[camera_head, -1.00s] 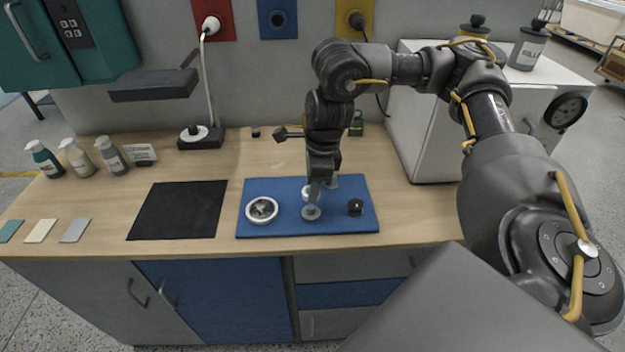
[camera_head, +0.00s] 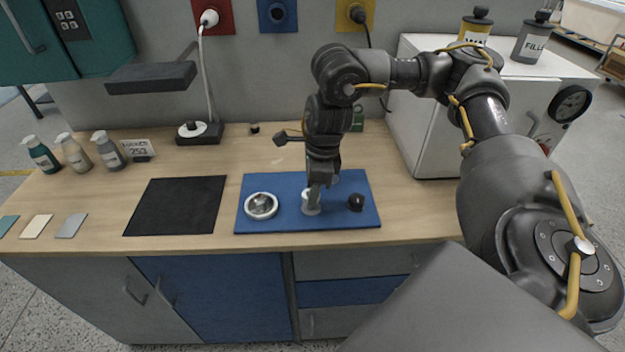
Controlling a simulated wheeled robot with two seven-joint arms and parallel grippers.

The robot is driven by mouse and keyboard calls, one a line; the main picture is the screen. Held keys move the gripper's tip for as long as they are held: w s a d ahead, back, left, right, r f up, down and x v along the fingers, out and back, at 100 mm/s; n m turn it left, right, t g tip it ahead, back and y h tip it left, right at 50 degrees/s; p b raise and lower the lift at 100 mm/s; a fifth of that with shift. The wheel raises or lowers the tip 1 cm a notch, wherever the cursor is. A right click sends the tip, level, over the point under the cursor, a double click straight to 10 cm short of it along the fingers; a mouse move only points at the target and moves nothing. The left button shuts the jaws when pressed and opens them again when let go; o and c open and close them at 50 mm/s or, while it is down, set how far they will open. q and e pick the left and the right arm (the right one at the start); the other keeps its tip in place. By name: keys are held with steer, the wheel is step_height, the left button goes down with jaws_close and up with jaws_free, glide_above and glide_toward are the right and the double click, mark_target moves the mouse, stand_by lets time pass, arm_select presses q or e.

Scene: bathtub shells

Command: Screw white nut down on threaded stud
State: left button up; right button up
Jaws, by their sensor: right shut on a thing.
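My right gripper (camera_head: 314,190) points down over the blue mat (camera_head: 285,218) and is shut on the white nut (camera_head: 306,196), which shows partly beside the fingers. The nut is at or just above a grey round base (camera_head: 312,210). The threaded stud is hidden by the gripper and nut, so I cannot tell how far the nut sits on it. My left gripper is not in view.
On the mat, a white ring-shaped dish with shiny contents (camera_head: 261,206) is at the left and a small dark part (camera_head: 356,202) at the right. A black mat (camera_head: 175,205) lies further left. Bottles (camera_head: 75,152) and a white cabinet (camera_head: 430,130) flank the bench.

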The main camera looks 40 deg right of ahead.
steer(key=shift+p, duration=0.65)
stand_by(1.1)
steer(key=shift+f+b, duration=1.1)
steer(key=shift+f, duration=0.35)
steer(key=o, duration=1)
steer(key=shift+r, duration=0.1)
steer(key=shift+o, duration=0.2)
steer(key=shift+r, duration=0.1)
steer(key=r, duration=0.3)
steer(key=d+r+p, duration=0.1)
steer(key=r, duration=0.3)
steer(key=s+r+p, duration=0.1)
steer(key=r, duration=0.2)
steer(key=shift+d+r, duration=0.15)
steer(key=shift+r, duration=0.1)
